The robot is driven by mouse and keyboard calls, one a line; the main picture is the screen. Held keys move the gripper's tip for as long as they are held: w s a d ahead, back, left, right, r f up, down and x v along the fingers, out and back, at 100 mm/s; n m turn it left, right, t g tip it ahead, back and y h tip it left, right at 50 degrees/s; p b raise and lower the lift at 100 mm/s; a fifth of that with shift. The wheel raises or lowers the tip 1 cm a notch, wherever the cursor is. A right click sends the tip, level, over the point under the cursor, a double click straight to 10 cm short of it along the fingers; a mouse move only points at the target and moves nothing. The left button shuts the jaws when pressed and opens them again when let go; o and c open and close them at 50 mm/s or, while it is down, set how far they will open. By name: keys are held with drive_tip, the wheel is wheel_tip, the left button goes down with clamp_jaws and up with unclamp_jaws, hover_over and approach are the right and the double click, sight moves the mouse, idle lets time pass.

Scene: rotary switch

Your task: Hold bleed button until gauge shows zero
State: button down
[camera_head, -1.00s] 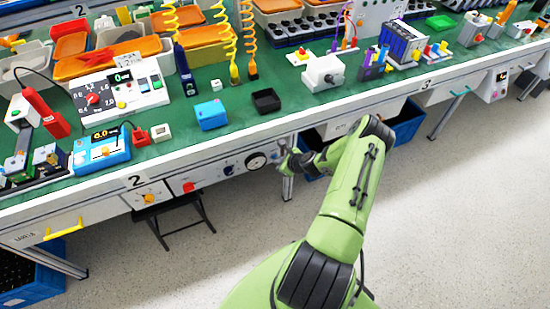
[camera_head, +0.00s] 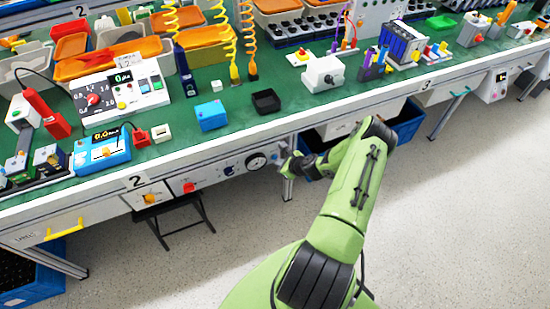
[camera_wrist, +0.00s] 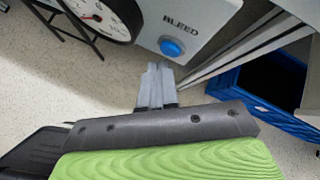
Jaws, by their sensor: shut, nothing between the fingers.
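The blue bleed button (camera_wrist: 172,47) sits on a pale panel under the label BLEED in the wrist view. The round white gauge (camera_wrist: 100,14) with a red needle is at the top left there, partly cut off. The gauge also shows in the head view (camera_head: 256,161), on the bench's front panel; its reading is too small to tell. My gripper (camera_wrist: 155,68) is shut and empty, its fingertips just below the button in the picture. I cannot tell whether they touch it. In the head view my gripper (camera_head: 288,160) is right of the gauge, and the button is not clearly visible.
The green bench top (camera_head: 190,135) above carries meters, bins and blocks. A bench leg stands close to the right of the panel. A blue crate (camera_wrist: 255,85) is on the right in the wrist view. A black stool (camera_head: 175,212) stands left under the bench. The floor in front is clear.

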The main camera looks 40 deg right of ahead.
drive_tip(key=shift+s+a, duration=0.15)
drive_tip(key=shift+s, duration=0.2)
drive_tip(key=shift+s, duration=0.1)
drive_tip(key=s, duration=0.2)
drive_tip(key=s+a+p, duration=0.1)
drive_tip(key=s, duration=0.1)
drive_tip(key=shift+s+a, duration=0.2)
drive_tip(key=shift+s, duration=0.1)
